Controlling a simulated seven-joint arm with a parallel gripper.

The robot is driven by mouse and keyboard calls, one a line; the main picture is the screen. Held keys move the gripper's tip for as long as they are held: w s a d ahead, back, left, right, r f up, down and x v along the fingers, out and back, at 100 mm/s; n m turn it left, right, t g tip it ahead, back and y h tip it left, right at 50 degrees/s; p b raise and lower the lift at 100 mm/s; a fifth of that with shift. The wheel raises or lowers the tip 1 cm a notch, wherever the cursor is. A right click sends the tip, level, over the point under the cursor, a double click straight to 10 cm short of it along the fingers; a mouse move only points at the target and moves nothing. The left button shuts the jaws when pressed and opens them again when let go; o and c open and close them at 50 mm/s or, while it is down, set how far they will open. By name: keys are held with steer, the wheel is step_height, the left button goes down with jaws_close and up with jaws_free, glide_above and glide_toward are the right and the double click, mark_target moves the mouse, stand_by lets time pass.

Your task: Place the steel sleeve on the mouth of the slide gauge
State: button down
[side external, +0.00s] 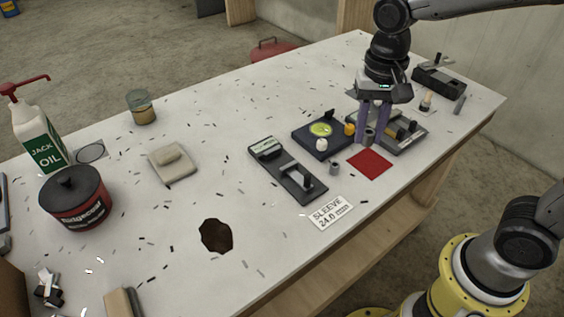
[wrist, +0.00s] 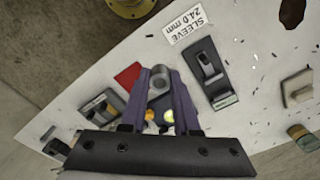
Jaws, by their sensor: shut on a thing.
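My gripper (side external: 372,128), with two purple fingers, is shut on the steel sleeve (side external: 369,138), a short grey hollow cylinder. It holds the sleeve over the right part of the table, behind the red square. In the wrist view the sleeve (wrist: 160,83) shows between the fingertips (wrist: 160,76). The slide gauge (side external: 272,165) is a long dark device lying mid-table, with a pale display at its far end and a raised part near its front. It also shows in the wrist view (wrist: 220,88), right of the fingers. My gripper is apart from it.
A small grey cylinder (side external: 334,169) stands beside the red square (side external: 370,164). A card (side external: 331,212) reads "SLEEVE 24.0 mm". A dark blue tray (side external: 310,143) with a yellow-green disc and a grey fixture (side external: 411,138) lie close to my gripper. Free table lies left of the gauge.

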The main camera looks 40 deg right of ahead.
steer(key=w+a+f+n, duration=0.1)
steer(key=w+a+f, duration=0.25)
steer(key=w, duration=0.25)
glide_above(280, 163)
steer(key=s, duration=0.1)
steer(key=f, duration=0.7)
steer(key=shift+s+d+f, duration=0.1)
steer(key=shift+d+f, duration=0.15)
steer(key=shift+f, duration=0.1)
steer(key=shift+w+a+f, duration=0.15)
steer(key=shift+w+f, duration=0.35)
steer(key=shift+f, duration=0.1)
steer(key=shift+w+f, duration=0.1)
steer(key=shift+f, duration=1.55)
steer(key=shift+f, duration=0.2)
steer(key=c, duration=0.6)
jaws_free()
steer(key=shift+c, duration=0.2)
